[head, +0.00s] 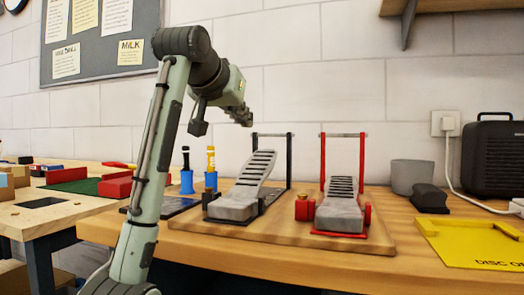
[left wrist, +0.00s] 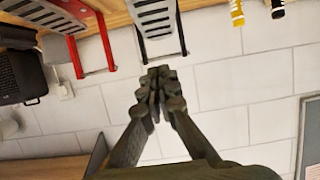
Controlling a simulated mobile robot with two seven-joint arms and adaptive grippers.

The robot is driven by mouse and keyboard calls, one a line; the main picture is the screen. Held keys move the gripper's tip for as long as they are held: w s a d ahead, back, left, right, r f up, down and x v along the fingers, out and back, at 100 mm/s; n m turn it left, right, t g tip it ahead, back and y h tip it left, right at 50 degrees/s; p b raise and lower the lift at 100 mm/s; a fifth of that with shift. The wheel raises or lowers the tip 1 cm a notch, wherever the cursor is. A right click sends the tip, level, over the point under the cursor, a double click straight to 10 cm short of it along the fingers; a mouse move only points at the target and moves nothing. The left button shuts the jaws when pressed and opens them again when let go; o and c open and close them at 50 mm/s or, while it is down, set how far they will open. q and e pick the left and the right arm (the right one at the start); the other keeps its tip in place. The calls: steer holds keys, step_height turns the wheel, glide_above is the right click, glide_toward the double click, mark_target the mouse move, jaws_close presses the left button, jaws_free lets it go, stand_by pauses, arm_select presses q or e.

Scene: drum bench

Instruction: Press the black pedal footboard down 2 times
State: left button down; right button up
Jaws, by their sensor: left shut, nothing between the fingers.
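The black pedal has a grey slotted footboard (head: 254,172) that tilts up toward a black upright frame (head: 289,162). It stands on the left of a wooden board in the head view. The footboard also shows upside down at the top of the left wrist view (left wrist: 154,18). My left gripper (head: 246,118) hangs in the air above the black pedal, apart from it. Its fingers are closed together and empty, as the left wrist view shows (left wrist: 158,78). My right gripper is in neither view.
A red-framed pedal (head: 340,200) stands close to the right on the same wooden board (head: 290,240). Blue holders (head: 187,182) with black and yellow tools stand to the left. A grey cup (head: 411,176), a yellow tray (head: 455,246) and a black speaker (head: 493,160) are at the right.

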arm_select(q)
steer(key=shift+s, duration=0.1)
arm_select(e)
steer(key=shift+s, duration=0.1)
arm_select(q)
glide_toward(264, 154)
steer(key=w, duration=0.1)
steer(key=w+d, duration=0.1)
steer(key=w+r, duration=0.1)
steer(key=shift+w+d, duration=0.2)
steer(key=shift+w, duration=0.15)
steer(key=shift+w+d+f, duration=0.1)
steer(key=shift+w+f, duration=0.1)
steer(key=shift+f, duration=0.35)
steer(key=shift+w+f, duration=0.2)
steer(key=shift+f, duration=0.35)
steer(key=shift+w+d+f, duration=0.1)
steer(key=shift+w+f, duration=0.1)
steer(key=shift+f, duration=0.25)
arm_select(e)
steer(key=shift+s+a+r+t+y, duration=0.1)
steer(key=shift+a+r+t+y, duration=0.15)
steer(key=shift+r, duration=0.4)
